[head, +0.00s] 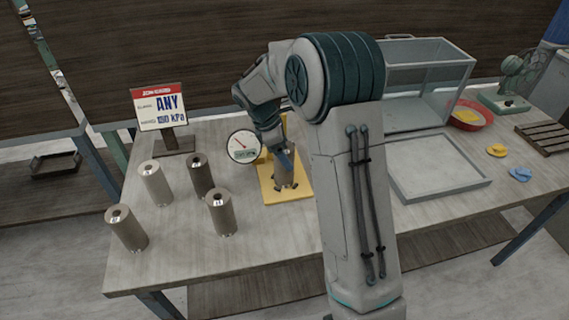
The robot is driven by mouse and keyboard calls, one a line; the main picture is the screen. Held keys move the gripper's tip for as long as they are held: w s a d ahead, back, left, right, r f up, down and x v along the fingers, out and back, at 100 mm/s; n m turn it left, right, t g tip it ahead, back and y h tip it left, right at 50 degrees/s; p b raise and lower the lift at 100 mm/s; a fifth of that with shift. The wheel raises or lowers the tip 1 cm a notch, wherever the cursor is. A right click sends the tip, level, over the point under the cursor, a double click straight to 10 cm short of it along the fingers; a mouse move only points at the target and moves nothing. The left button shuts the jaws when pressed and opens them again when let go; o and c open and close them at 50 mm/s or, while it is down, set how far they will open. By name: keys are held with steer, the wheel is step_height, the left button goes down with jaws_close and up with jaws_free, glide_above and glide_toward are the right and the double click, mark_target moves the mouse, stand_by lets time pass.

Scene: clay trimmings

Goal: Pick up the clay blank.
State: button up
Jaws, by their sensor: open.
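Several clay blanks show as upright cylinders with a hole in the top. On the left of the table stand a light grey one (156,184), a dark brown one (202,176), a grey-brown one (127,229) and another grey-brown one (220,212). One more greyish cylinder (286,178) stands on the yellow base (287,198) beside a round dial gauge (243,147). My gripper (283,160) is open, pointing down at the top of that cylinder. My arm hides part of this spot, and I cannot tell whether the fingers touch it.
A sign (159,107) reading "ANY" and "kPa" stands at the back left. A clear-sided box (440,72) and a grey tray (437,188) lie right of my arm. A red bowl (484,115), fan (515,75) and wooden rack (548,138) are farther right.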

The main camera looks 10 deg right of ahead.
steer(key=shift+d+f, duration=0.25)
steer(key=shift+f, duration=0.45)
steer(key=shift+r, duration=0.1)
steer(key=c, duration=1.6)
